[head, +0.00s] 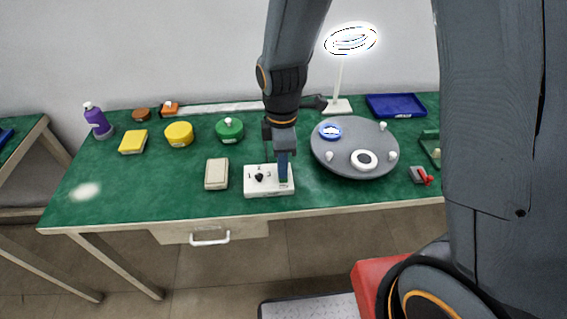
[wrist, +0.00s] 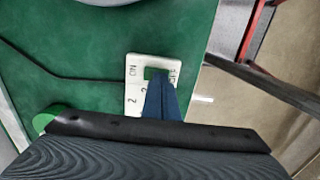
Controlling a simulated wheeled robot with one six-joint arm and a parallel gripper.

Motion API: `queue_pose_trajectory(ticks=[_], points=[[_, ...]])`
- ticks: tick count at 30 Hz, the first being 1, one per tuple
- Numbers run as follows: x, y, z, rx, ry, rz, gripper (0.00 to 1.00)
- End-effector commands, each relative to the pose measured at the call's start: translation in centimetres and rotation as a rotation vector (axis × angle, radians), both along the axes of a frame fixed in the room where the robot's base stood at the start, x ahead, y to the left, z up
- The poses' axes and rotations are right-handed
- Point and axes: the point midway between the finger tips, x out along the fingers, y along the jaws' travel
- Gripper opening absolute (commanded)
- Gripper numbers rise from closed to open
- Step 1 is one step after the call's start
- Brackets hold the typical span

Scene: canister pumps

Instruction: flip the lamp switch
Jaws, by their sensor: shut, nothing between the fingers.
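A white switch box (head: 256,191) stands near the table's front edge, with a dark knob (head: 259,177) and numbers on its left part. In the wrist view the box (wrist: 134,107) shows a green rocker (wrist: 155,73) between "ON" and partly hidden lettering that looks like "OFF". My gripper (head: 283,180) is shut and empty, pointing down at the box's right part. In the wrist view its fingertips (wrist: 158,84) are at the rocker and cover part of it; I cannot tell whether they touch. The lamp (head: 340,82) stands at the back, its ring head glowing bright white.
A grey turntable (head: 335,163) with rings and pegs stands right of the box. A beige block (head: 216,173) lies left. A green canister (head: 229,129), yellow canister (head: 179,134) and purple bottle (head: 97,121) stand farther left. A red-handled lever (head: 422,176) is at right. The front left is clear.

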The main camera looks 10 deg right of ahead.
Motion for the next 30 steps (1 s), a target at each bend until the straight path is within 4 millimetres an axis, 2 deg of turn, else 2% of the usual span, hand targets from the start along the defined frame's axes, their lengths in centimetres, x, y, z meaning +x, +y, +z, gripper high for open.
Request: queue_pose_trajectory(ticks=[7, 11, 20, 30], points=[[0.1, 0.0, 0.2, 0.001, -0.002, -0.001, 0.0], [0.1, 0.0, 1.2, 0.001, -0.002, -0.001, 0.0], [0.6, 0.0, 4.9, 0.002, -0.005, -0.002, 0.0], [1.4, 0.0, 10.9, 0.002, -0.005, -0.001, 0.0]])
